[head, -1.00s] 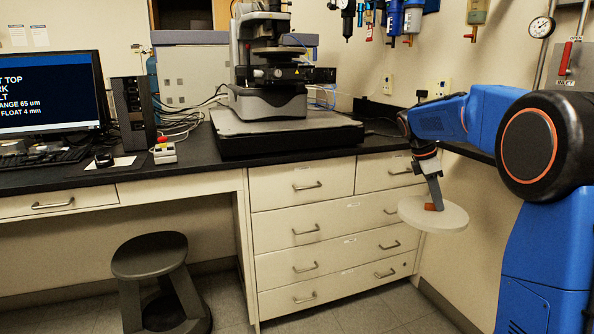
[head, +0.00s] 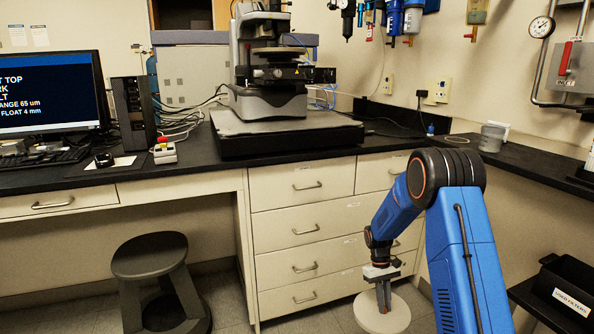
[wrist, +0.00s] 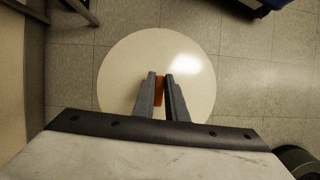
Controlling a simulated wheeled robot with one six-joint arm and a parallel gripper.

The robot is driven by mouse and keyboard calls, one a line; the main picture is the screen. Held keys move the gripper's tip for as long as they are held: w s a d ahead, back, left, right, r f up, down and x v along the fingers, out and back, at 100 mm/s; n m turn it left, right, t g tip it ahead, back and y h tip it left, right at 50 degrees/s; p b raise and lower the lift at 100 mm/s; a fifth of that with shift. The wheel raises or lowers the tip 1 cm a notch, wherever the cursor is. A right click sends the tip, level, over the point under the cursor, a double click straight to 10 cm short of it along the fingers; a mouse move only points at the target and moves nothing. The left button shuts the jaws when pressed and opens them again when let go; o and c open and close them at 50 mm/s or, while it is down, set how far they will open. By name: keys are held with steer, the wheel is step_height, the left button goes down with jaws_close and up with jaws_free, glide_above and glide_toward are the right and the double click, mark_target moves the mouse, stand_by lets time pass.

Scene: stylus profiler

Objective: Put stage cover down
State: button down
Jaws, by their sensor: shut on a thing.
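The stage cover (head: 397,316) is a round, cream-white disc with an orange grip in its middle. My gripper (head: 384,308) is shut on that grip and holds the disc low, in front of the drawer cabinet. In the wrist view the cover (wrist: 195,75) lies beyond my gripper (wrist: 160,77), with the orange grip between the two fingers and the tiled floor around the disc. The disc looks flat and roughly level. Its underside is hidden, and I cannot tell its exact height above the floor.
The profiler (head: 262,100) stands on a dark slab (head: 230,143) on the black counter. A stool (head: 150,262) is at lower left. The right counter (head: 540,165) has some clear surface.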

step_height(320, 180, down, 11)
steer(key=a+m+y, duration=0.1)
steer(key=a+m, duration=0.1)
steer(key=m, duration=0.1)
steer(key=shift+a, duration=0.4)
steer(key=shift+w+d, duration=0.1)
stand_by(0.4)
